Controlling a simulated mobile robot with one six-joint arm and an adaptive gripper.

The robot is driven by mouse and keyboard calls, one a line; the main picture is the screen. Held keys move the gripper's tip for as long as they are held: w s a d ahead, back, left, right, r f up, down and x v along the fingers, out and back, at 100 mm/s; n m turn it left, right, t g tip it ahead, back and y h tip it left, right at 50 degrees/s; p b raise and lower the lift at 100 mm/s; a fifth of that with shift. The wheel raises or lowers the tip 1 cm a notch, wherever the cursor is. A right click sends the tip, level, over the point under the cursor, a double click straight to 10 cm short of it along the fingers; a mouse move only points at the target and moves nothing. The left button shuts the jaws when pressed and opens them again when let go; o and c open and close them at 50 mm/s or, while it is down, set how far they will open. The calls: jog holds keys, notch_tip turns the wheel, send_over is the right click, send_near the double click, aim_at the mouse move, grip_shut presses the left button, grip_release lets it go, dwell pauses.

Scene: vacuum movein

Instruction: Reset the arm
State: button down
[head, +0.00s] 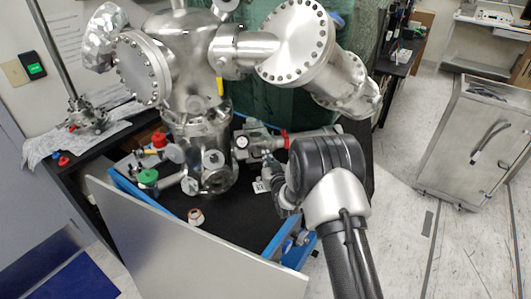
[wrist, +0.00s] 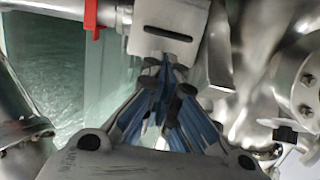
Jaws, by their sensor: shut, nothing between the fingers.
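My arm (head: 330,180) rises from the bottom of the head view and bends toward the vacuum apparatus. My gripper (head: 267,164) is at its end, small and partly hidden by the wrist, close to the metal fittings right of the chamber. In the wrist view my gripper (wrist: 167,70) has its blue-lined fingers drawn together, with nothing seen between the tips. A pale metal block with a dark slot (wrist: 168,33) lies just past the tips; whether they touch it I cannot tell.
The steel vacuum chamber (head: 190,60) and its large flanged arm (head: 298,45) stand close above and left of my arm. A red-banded fitting (head: 284,139) is near the gripper. A grey panel (head: 190,255) stands in front. Open floor lies right, before a steel cabinet (head: 480,135).

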jog(key=s+d+f+p, duration=0.1)
jog(key=s+d+f, duration=0.15)
jog(key=s, duration=0.35)
jog(key=s+d+r+m+g+h, duration=0.1)
jog(key=s+d+r+g+h, duration=0.2)
jog(key=r, duration=0.7)
jog(key=s+d+r+g, duration=0.1)
jog(key=s+d+r, duration=0.4)
jog(key=r, duration=0.4)
jog(key=s+d+r+g, duration=0.1)
jog(key=s+g, duration=0.1)
jog(key=s, duration=1)
jog(key=s+d+r+m+g, duration=0.1)
jog(key=s+r+g, duration=0.1)
jog(key=s, duration=1)
jog(key=s+d+r+m+g+h, duration=0.1)
jog(key=s+r+g, duration=0.1)
jog(key=s, duration=1)
jog(key=shift+d+g, duration=0.3)
jog(key=shift+g, duration=0.1)
